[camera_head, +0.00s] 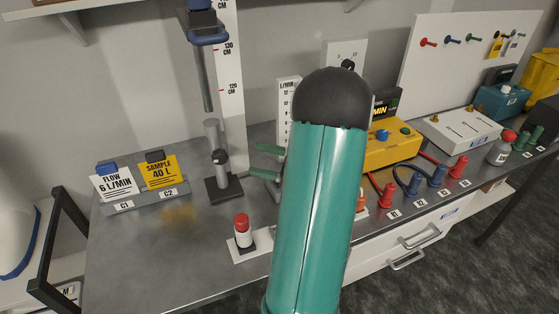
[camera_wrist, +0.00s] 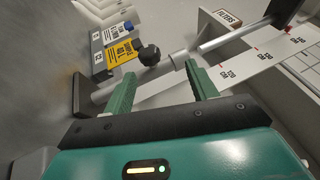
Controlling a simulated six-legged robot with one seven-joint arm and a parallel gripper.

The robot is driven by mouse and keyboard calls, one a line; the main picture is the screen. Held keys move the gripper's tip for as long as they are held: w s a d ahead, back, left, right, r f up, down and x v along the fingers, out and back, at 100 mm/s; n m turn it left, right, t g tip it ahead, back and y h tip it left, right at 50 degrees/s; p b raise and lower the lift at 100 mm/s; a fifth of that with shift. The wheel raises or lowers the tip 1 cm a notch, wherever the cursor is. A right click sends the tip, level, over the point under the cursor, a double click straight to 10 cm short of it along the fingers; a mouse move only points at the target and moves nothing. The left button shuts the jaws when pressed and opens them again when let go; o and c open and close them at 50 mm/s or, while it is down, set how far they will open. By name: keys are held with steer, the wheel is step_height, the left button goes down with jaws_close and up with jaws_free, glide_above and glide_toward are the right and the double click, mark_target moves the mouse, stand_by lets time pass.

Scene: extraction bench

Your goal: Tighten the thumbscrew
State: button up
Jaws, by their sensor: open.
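The thumbscrew appears to be the round black knob (camera_head: 220,157) on the slim grey post in front of the scale column. In the wrist view the knob (camera_wrist: 148,54) lies just beyond my fingertips, between their lines. My gripper (camera_head: 254,160) is open, its two green fingers pointing left at the post with a gap to the knob. In the wrist view my gripper (camera_wrist: 158,72) holds nothing between its fingers. My green arm link hides much of the bench behind it in the head view. How tight the knob is cannot be seen.
A tall scale column (camera_head: 231,90) carries a blue-topped clamp (camera_head: 207,32). Left stand two cards, FLOW (camera_head: 115,184) and SAMPLE (camera_head: 160,174). A red-capped vial (camera_head: 242,232) stands in front. A yellow box (camera_head: 392,150) and red and blue plugs are to the right.

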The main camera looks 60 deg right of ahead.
steer(key=shift+s+d, duration=0.55)
steer(key=shift+s, duration=0.35)
steer(key=shift+s+d, duration=0.55)
steer(key=shift+s, duration=0.3)
steer(key=n+g+h, duration=0.5)
steer(key=g+h, duration=0.6)
steer(key=g, duration=0.1)
glide_toward(222, 153)
steer(key=x, duration=1)
steer(key=shift+w+f, duration=0.15)
steer(key=shift+c, duration=0.3)
steer(key=c, duration=0.9)
